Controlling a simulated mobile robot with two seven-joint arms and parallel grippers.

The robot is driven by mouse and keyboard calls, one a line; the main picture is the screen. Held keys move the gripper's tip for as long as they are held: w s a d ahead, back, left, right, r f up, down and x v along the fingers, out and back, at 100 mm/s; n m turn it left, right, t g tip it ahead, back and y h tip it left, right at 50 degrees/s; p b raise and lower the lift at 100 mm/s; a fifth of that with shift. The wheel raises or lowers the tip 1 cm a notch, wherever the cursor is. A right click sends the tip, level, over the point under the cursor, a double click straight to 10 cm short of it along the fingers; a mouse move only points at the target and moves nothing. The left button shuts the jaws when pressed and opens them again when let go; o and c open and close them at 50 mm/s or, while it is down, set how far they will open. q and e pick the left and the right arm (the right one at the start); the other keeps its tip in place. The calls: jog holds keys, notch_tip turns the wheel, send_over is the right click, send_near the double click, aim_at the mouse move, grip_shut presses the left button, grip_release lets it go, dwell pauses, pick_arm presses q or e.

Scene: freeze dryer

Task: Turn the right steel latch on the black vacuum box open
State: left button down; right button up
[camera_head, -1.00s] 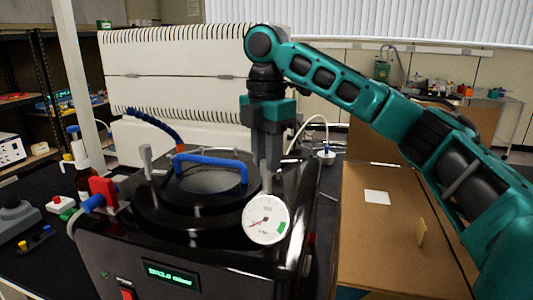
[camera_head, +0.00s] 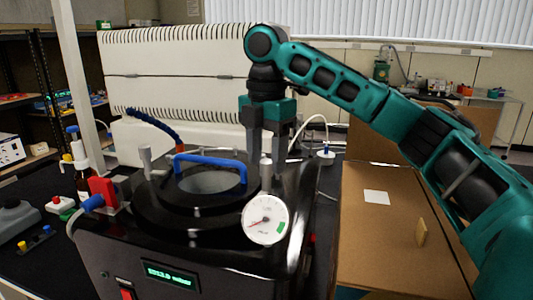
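The black vacuum box (camera_head: 122,245) stands on the dark bench, with a round lid and a blue handle (camera_head: 212,162) on top. The right steel latch (camera_head: 266,174) stands upright at the lid's right edge, behind the gauge. The left steel latch (camera_head: 146,160) stands at the lid's left side. My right gripper (camera_head: 265,148) points down over the right latch; its fingers are apart and its tips are around or just behind the latch's top. Contact cannot be told. My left gripper is not in view.
A white dial gauge (camera_head: 265,219) sits just in front of the right latch. A red valve (camera_head: 102,190) with a blue hose is on the left. A tall white ribbed unit (camera_head: 180,75) stands behind. A cardboard box (camera_head: 385,240) lies to the right under my arm.

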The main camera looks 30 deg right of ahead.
notch_tip(320, 180, up, 13)
dwell(1.0)
jog(key=shift+f, duration=0.1)
dwell(0.4)
